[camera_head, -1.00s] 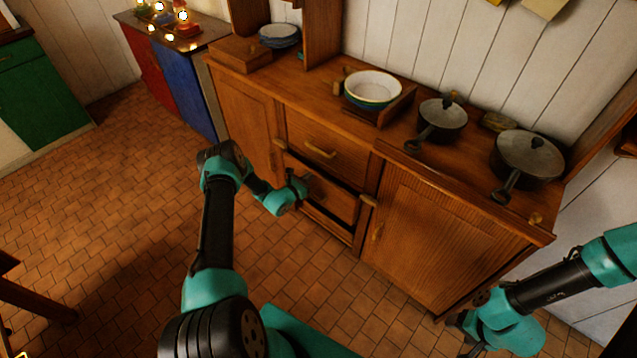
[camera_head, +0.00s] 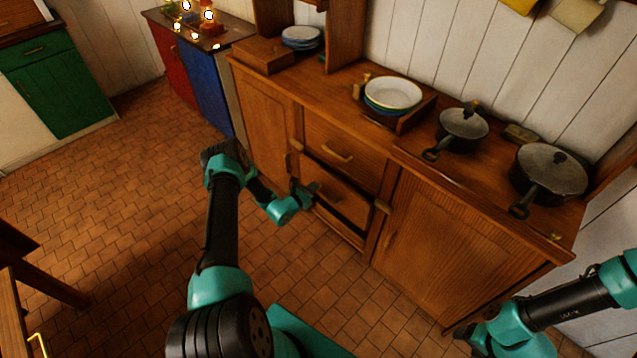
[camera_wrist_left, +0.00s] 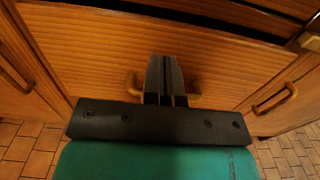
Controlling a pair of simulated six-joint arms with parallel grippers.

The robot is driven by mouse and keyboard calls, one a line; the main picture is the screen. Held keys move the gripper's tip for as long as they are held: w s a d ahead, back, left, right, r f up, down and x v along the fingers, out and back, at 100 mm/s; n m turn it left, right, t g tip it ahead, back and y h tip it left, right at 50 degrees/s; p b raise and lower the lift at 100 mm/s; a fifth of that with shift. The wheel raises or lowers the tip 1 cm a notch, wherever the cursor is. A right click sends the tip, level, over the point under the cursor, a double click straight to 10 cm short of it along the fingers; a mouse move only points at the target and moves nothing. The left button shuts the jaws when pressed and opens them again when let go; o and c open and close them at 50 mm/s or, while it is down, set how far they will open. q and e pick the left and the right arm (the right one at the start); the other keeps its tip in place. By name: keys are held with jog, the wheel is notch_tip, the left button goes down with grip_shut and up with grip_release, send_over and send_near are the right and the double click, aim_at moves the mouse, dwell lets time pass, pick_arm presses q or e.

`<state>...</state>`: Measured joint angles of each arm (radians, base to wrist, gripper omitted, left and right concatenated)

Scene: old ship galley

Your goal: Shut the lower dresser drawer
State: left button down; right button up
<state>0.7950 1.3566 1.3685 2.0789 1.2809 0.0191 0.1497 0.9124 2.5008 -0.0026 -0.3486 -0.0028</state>
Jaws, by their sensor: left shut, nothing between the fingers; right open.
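The lower drawer (camera_head: 338,192) of the wooden dresser is below the upper drawer. It looks partly pulled out, with dark gaps along its edges. In the left wrist view its wooden front (camera_wrist_left: 90,55) fills the middle, with a curved handle (camera_wrist_left: 134,86). My left gripper (camera_head: 308,190) is at the drawer front. In the left wrist view its black fingers (camera_wrist_left: 165,65) are shut and empty, and cover the middle of the handle; whether they touch is unclear. My right arm shows at lower right in the head view; its gripper is out of view.
The upper drawer (camera_head: 340,152) looks shut. A cabinet door (camera_head: 440,240) is to the right of the drawers. Plates (camera_head: 393,92) and two lidded pans (camera_head: 463,124) stand on the dresser top. The tiled floor (camera_head: 130,200) at left is clear.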

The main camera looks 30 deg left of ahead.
pick_arm(q)
jog(key=v, duration=0.8)
jog(key=shift+s, duration=0.15)
